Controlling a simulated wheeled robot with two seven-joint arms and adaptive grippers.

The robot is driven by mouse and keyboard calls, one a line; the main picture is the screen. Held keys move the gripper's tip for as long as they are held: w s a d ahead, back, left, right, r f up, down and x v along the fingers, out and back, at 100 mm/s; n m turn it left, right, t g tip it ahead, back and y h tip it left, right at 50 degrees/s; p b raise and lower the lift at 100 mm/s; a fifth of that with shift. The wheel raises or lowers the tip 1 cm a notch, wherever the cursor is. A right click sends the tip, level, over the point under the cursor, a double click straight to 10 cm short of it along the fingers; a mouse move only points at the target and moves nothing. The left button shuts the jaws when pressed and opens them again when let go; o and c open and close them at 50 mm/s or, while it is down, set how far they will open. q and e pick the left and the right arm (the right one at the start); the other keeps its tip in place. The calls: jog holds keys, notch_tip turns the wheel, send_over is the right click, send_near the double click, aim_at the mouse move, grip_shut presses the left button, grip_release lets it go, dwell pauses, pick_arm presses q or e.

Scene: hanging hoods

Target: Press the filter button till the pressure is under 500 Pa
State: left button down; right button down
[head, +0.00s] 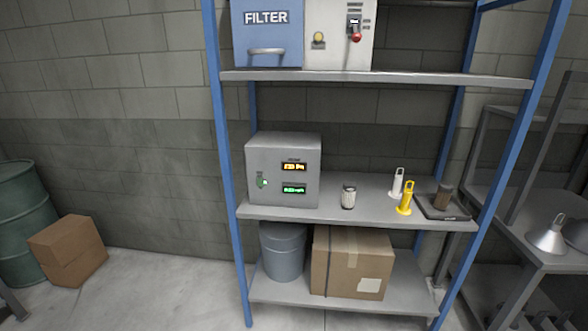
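A blue box marked FILTER (267,30) with a grey handle stands on the upper shelf. Beside it is a light panel (338,20) with a round yellowish button (319,40) and a red-knobbed lever (355,37) under a small dark display. On the middle shelf a grey metal box (284,150) has an orange display (294,167) and a green display (293,189). Their digits are too small to read surely; the orange one seems to end in Pa. A small green switch or light (262,181) sits at its left. Neither of my grippers is in view.
The blue-posted rack's middle shelf (330,210) also holds a small jar (348,197), a white item (397,182), a yellow item (405,204) and a dark scale-like tray (434,209). The floor before the rack is clear.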

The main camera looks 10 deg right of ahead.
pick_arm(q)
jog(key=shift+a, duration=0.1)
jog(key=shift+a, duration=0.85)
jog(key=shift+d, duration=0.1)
